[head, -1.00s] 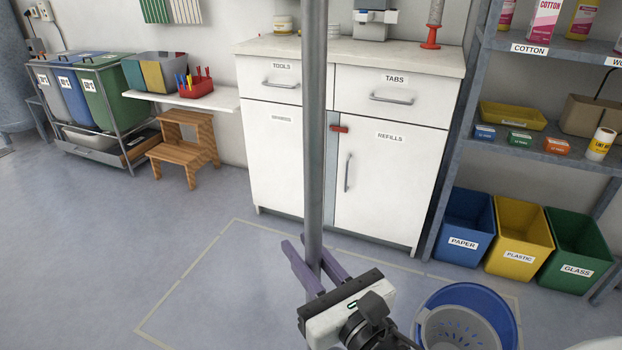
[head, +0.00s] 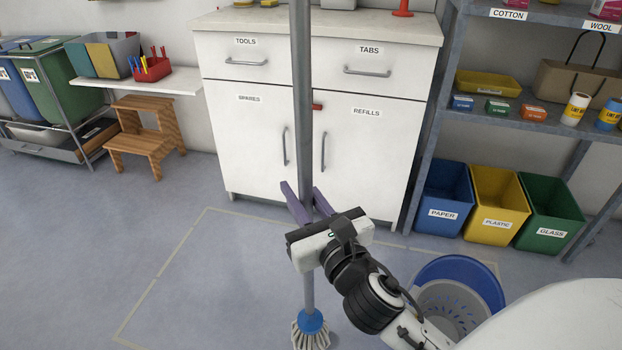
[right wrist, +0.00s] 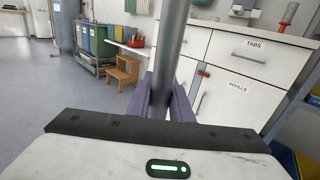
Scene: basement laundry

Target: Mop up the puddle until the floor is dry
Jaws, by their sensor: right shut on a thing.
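My right gripper (head: 307,202) is shut on the grey handle of the mop (head: 302,110). The handle stands nearly upright. The mop's blue socket and pale string head (head: 311,333) show at the bottom of the head view, low at the floor; I cannot tell if the strings press on it. In the right wrist view the purple fingers (right wrist: 166,98) are on both sides of the handle (right wrist: 171,45). A blue bucket (head: 478,273) with a grey wringer basket (head: 455,298) stands right of the mop, partly behind my arm. No puddle edge is clear. My left gripper is out of view.
A pale taped outline (head: 165,269) marks the floor around the mop. White cabinets (head: 258,150) stand behind it. Paper (head: 445,192), plastic and glass bins stand under a shelf at right. A wooden step stool (head: 145,140) is at left. The left floor is clear.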

